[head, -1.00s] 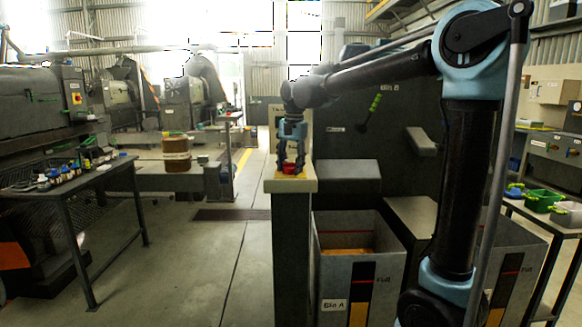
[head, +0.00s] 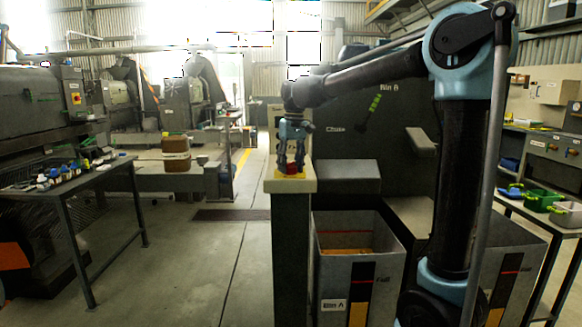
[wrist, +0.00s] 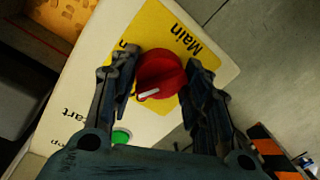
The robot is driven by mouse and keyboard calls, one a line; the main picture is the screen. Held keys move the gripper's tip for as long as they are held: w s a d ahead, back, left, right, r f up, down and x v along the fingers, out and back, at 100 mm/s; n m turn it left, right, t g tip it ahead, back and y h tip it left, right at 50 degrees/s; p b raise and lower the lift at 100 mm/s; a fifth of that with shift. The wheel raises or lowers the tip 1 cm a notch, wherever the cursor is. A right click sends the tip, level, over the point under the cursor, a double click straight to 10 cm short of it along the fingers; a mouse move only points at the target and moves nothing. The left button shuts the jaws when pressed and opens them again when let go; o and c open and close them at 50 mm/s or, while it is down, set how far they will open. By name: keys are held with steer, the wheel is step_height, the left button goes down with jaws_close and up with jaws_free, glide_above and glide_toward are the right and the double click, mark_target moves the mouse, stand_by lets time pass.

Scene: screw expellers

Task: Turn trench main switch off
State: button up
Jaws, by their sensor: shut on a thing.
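The trench main switch is a red rotary knob (wrist: 161,74) with a white pointer mark, on a yellow plate (wrist: 205,50) lettered "Main". In the wrist view the knob sits between the two fingers of my gripper (wrist: 162,90), which is shut on it. The pointer mark lies toward the lower left of the knob. In the head view the red knob (head: 291,169) shows small on top of the pedestal (head: 290,187), with my gripper (head: 291,160) pointing down over it. The fingers partly hide the plate.
A green button (wrist: 121,136) lies on the same panel beside the knob, near partly hidden lettering. Bin A (head: 345,285) stands right of the pedestal. A dark wall with a green-handled lever (head: 374,104) rises behind. A table with small items (head: 70,180) is left; floor between is clear.

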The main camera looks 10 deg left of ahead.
mark_target(292, 162)
steer(key=n, duration=0.5)
steer(key=shift+w+n+h, duration=0.15)
steer(key=shift+n+h, duration=0.15)
steer(key=shift+n, duration=0.1)
stand_by(0.4)
steer(key=o, duration=1.1)
steer(key=shift+w+d, duration=0.1)
steer(key=shift+c, duration=0.2)
steer(key=shift+r, duration=0.1)
step_height(292, 162, up, 12)
steer(key=shift+w, duration=0.45)
steer(key=shift+d+f, duration=0.15)
steer(key=shift+f, duration=0.05)
